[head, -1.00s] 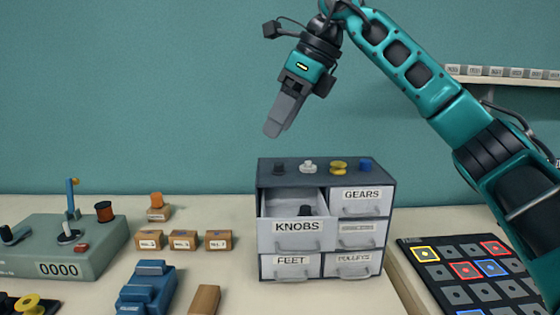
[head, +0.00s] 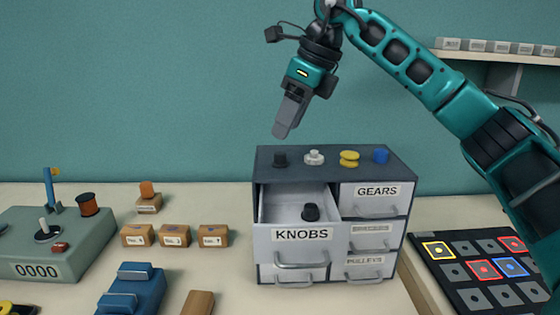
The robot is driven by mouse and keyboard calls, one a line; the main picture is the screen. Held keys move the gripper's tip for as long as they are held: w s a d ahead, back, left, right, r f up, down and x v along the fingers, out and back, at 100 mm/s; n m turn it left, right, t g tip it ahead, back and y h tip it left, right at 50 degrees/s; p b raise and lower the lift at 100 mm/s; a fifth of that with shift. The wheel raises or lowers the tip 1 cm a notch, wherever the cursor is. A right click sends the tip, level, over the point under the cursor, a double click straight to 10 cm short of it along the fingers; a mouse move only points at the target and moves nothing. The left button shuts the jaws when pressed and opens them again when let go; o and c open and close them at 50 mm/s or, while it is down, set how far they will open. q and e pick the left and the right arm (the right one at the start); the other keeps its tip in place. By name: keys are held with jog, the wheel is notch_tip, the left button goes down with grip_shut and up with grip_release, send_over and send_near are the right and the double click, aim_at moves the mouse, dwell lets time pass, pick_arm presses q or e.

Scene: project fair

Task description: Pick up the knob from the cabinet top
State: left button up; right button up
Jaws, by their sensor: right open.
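A small black knob (head: 280,160) stands at the left end of the grey cabinet's top (head: 330,175). In a row to its right are a white knob-like piece (head: 314,157), a yellow spool-like piece (head: 349,159) and a blue piece (head: 380,156). My right gripper (head: 282,131) points down just above the black knob in the picture, apart from it, with nothing between its fingers. The fingers overlap from this side, so the gap hardly shows. My left gripper is out of view.
The KNOBS drawer (head: 302,235) is pulled out, with another black knob (head: 310,212) inside. The GEARS drawer (head: 377,191) is shut. Small labelled boxes (head: 174,236), a blue block (head: 133,290) and a grey-green device (head: 40,255) stand left. A tile board (head: 480,270) lies right.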

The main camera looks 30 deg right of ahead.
aim_at(280, 153)
jog(key=x, duration=0.5)
jog(key=shift+s+d+f, duration=0.15)
jog(key=shift+s+d, duration=0.2)
jog(key=shift+d, duration=0.05)
jog(key=shift+w+a+f, duration=0.15)
jog(key=shift+f, duration=0.2)
grip_shut()
